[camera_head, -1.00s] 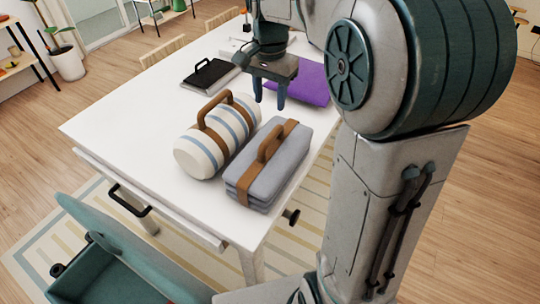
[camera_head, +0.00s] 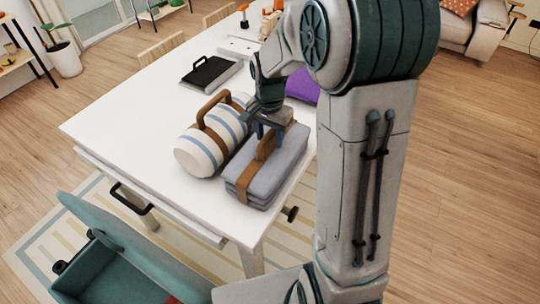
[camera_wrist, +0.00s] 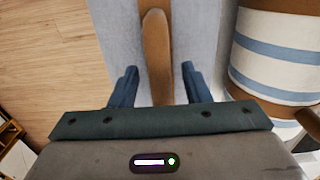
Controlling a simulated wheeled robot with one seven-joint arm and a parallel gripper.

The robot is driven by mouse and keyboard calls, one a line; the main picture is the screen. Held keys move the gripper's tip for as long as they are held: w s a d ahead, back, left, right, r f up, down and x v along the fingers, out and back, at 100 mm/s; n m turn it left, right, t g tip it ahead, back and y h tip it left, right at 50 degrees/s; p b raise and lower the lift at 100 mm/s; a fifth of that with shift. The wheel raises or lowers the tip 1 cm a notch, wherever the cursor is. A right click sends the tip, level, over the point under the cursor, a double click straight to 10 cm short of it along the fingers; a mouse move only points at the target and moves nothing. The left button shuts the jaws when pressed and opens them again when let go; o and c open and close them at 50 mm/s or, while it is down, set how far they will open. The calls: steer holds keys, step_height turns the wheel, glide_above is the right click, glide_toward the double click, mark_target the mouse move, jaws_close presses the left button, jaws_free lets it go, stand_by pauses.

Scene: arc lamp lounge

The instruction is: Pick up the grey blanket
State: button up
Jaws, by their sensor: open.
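The grey blanket (camera_head: 281,172) lies folded on the white table near its front right corner, bound by a brown strap with a raised brown handle (camera_head: 266,143). My gripper (camera_head: 270,132) is open above the blanket, at the handle. In the wrist view the blanket (camera_wrist: 197,35) fills the upper middle, and the brown handle (camera_wrist: 156,55) runs between the two blue fingers of my gripper (camera_wrist: 157,88). The fingers stand apart on either side of it. Whether they touch the handle cannot be told.
A striped white and blue roll (camera_head: 205,143) with a brown handle lies close left of the blanket; it also shows in the wrist view (camera_wrist: 275,45). A purple item (camera_head: 302,86) and a dark handled item (camera_head: 211,72) lie farther back on the white table (camera_head: 120,125).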

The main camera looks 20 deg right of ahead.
steer(key=shift+f, duration=0.1)
jaws_close()
steer(key=shift+w, duration=0.1)
stand_by(1.3)
